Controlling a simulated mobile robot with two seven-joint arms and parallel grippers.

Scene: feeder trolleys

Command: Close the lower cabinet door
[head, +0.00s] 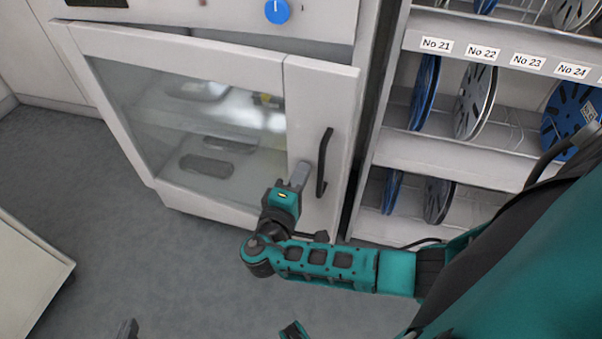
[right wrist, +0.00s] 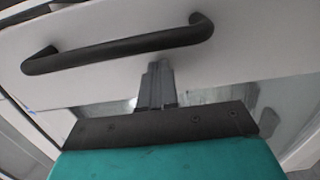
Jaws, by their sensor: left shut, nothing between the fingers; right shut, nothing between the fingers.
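The lower cabinet door (head: 215,215) is white with a glass window and a black upright handle (head: 324,162) near its right edge. A narrow dark gap shows above the door; I cannot tell if it is fully flush with the cabinet. My right gripper (head: 301,170) is shut and empty, in front of the door just left of the handle. In the right wrist view its fingers (right wrist: 155,82) point at the door's white frame, beside the handle (right wrist: 118,48); contact is unclear. My left gripper (head: 127,328) only shows a fingertip at the bottom edge, shut and empty.
A blue knob (head: 277,11) sits on the panel above the door. A shelf rack (head: 450,149) with several reels stands close on the right. A pale cart or table corner (head: 30,275) is at lower left. Grey floor (head: 120,240) lies clear in front of the door.

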